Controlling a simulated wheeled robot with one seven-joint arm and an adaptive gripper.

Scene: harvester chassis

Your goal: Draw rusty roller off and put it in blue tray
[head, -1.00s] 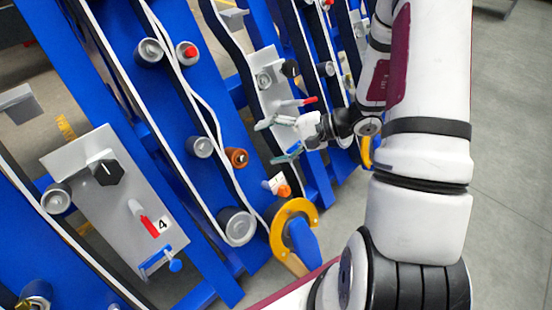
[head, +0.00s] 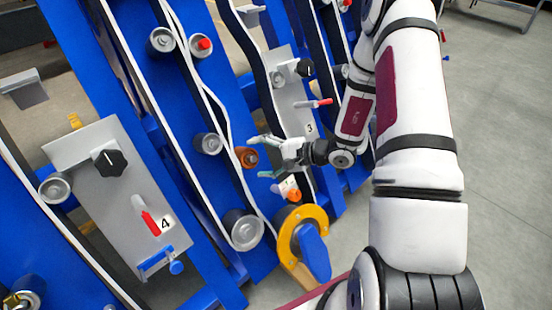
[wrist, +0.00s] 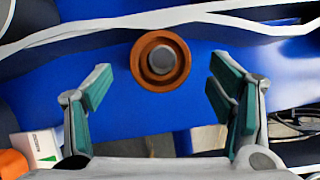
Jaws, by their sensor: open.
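The rusty roller (head: 246,158) is a short orange-brown cylinder on the sloping blue panel, beside a white-edged belt. In the wrist view the rusty roller (wrist: 140,61) shows end-on, with a grey round pin in its centre. My gripper (head: 264,157) is open and empty, just to the right of the roller in the head view. In the wrist view my gripper (wrist: 160,75) has its two green-padded fingers spread wide, with the roller between and slightly beyond their tips. I cannot make out a blue tray in either view.
Grey rollers (head: 208,143) and a large grey roller (head: 242,230) sit near the belt. An orange-capped item with a white label (head: 292,194) is below my gripper. A yellow ring (head: 287,238) around a blue part stands lower right. Open floor (head: 500,170) lies at right.

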